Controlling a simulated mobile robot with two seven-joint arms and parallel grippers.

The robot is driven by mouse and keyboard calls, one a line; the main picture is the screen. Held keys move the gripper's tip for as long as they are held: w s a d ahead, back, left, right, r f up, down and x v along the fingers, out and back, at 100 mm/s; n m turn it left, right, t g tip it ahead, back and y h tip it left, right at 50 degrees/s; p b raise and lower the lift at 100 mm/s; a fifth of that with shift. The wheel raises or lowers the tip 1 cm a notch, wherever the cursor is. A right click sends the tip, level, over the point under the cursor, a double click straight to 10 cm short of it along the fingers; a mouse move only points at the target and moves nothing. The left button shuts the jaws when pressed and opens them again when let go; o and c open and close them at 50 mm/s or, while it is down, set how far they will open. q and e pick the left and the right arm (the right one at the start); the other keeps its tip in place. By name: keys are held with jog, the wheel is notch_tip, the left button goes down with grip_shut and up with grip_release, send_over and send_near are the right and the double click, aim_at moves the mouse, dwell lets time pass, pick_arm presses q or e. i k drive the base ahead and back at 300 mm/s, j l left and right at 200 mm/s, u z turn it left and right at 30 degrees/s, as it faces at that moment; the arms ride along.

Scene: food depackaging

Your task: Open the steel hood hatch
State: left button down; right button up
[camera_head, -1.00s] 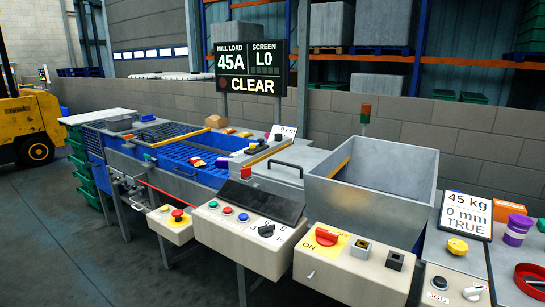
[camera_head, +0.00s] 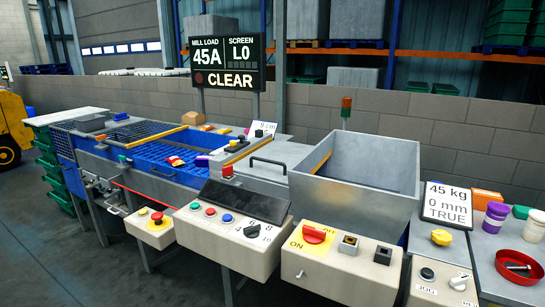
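The steel hood hatch looks to be the flat grey steel lid (camera_head: 262,178) between the blue sorting trough and the open steel hopper. A black bar handle (camera_head: 268,161) stands on it. The lid lies flat and looks shut. A small red block (camera_head: 228,171) sits at its left front edge. Neither of my grippers is in view.
The open hopper (camera_head: 372,205) stands right of the lid. Control boxes with buttons (camera_head: 228,228) and a red rotary switch (camera_head: 314,234) line the front. The blue trough (camera_head: 150,165) holds several packages. A red dish (camera_head: 519,266) lies far right. Floor is clear at left front.

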aim_at(271, 162)
jog(key=i+j+z, duration=0.25)
jog(key=i+j, duration=0.15)
jog(key=j, duration=0.2)
jog(key=i+j+z, duration=0.1)
jog(key=j, duration=0.25)
jog(key=i+j+z, duration=0.25)
jog(key=i+j, duration=0.15)
jog(key=j, duration=0.3)
jog(key=i+j+z, duration=0.1)
jog(key=j, duration=0.3)
jog(key=i+j+z, duration=0.15)
jog(key=j, duration=0.25)
